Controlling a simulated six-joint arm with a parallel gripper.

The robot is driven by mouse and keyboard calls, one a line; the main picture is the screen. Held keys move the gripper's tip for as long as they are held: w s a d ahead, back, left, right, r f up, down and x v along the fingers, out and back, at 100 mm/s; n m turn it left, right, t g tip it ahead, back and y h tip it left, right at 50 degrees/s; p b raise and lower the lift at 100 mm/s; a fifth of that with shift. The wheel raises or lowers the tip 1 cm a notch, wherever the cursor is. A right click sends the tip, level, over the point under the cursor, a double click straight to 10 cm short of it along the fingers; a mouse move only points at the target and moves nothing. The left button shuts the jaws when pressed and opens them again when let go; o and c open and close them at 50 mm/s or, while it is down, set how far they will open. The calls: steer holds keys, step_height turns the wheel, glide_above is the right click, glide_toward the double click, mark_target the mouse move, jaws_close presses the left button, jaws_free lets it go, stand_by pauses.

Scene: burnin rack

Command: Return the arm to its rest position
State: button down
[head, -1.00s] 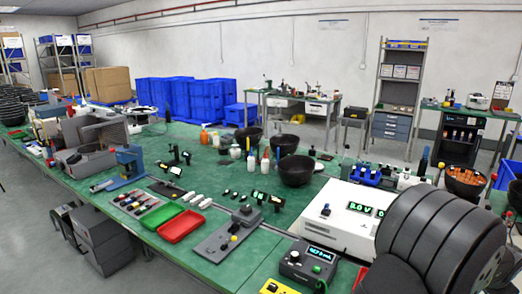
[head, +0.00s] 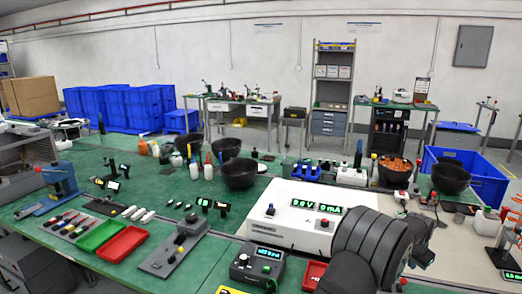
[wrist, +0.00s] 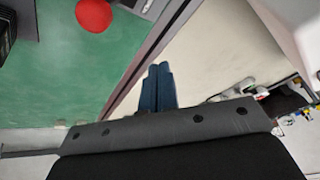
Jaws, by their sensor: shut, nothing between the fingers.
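My gripper (wrist: 159,68) shows in the wrist view as two blue fingers pressed together, with nothing between them. The fingers are over a pale surface (wrist: 205,60) beside a dark edge strip, clear of any object. In the head view, dark ribbed rounded parts (head: 372,245) that look like my arm stand at the lower right, in front of the white power unit (head: 310,212). I cannot make out the fingertips in the head view.
The green bench (head: 215,228) holds a green tray (head: 98,236), a red tray (head: 121,244), a grey fixture (head: 174,250) and a black meter (head: 257,265). A blue crate (head: 480,178) and black bowls stand at the right. A red round object (wrist: 93,14) shows in the wrist view.

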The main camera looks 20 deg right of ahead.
steer(key=shift+w+f+g+y, duration=0.3)
steer(key=shift+w+g+y, duration=0.1)
steer(key=shift+g+y, duration=0.3)
steer(key=shift+a+g+y, duration=0.15)
steer(key=shift+g+y, duration=0.25)
steer(key=shift+g, duration=0.4)
steer(key=shift+d, duration=0.35)
